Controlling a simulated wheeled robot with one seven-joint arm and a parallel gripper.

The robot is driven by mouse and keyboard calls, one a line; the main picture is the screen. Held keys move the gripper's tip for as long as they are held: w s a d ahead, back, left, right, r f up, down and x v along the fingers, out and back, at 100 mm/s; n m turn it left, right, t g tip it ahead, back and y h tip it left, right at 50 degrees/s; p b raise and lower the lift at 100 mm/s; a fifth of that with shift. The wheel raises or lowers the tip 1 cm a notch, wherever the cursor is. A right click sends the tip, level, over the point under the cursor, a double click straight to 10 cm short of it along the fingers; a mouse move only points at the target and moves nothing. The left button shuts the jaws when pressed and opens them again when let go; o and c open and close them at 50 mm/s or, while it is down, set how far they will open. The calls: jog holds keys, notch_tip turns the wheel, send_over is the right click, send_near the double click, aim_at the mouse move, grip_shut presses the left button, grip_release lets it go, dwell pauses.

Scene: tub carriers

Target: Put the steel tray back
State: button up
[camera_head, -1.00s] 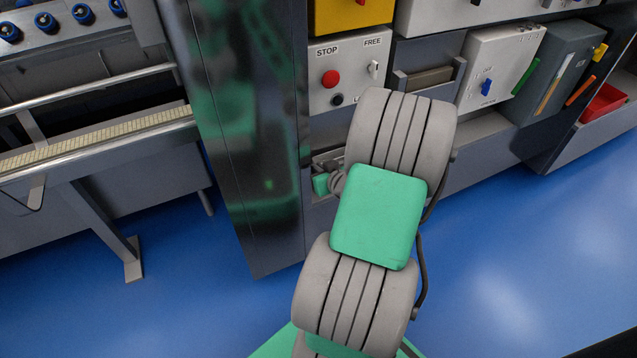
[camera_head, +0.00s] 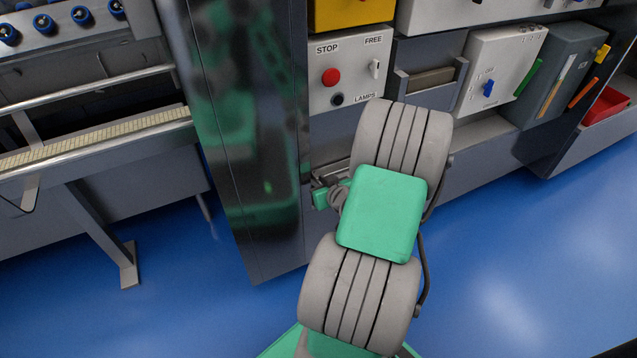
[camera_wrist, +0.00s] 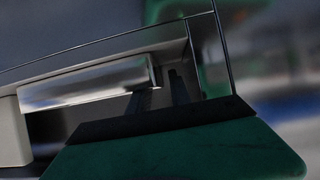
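In the wrist view a shiny steel piece (camera_wrist: 90,80) with a straight edge lies just beyond my gripper; I cannot tell whether it is the steel tray or part of the cabinet. My gripper's green body and dark front fill the bottom of that view. Dark upright finger-like parts stand close to the end of the steel piece, and I cannot tell whether they touch it. In the head view my gripper (camera_head: 325,194) is mostly hidden behind my arm, low against the cabinet front. Its fingertips cannot be made out.
A tall polished cabinet side (camera_head: 240,130) stands left of my arm. Behind are a STOP/FREE/LAMPS panel (camera_head: 350,72), an open grey holder (camera_head: 432,82), a white switch box (camera_head: 500,70) and a red bin (camera_head: 606,106). A rail bench (camera_head: 90,145) stands left. Blue floor is clear at right.

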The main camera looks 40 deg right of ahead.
jog(key=shift+r, duration=0.1)
jog(key=p+v, duration=0.3)
jog(key=v, duration=0.9)
jog(key=w+a+n+g+y, duration=0.2)
jog(key=a+y, duration=0.1)
jog(key=a, duration=0.5)
jog(key=w+a+n+g+y, duration=0.2)
jog(key=w+a+g+y, duration=0.1)
jog(key=a, duration=0.4)
jog(key=s+a+r+g+h, duration=0.1)
jog(key=s+a+r+g, duration=0.1)
jog(key=a, duration=0.4)
jog(key=s+a+r+g+h, duration=0.1)
jog(key=s+a+r+g, duration=0.1)
jog(key=s+a+r, duration=0.3)
jog(key=shift+a+r+m+g, duration=0.4)
jog(key=shift+a+r, duration=0.1)
jog(key=shift+a, duration=0.55)
jog(key=shift+s, duration=0.15)
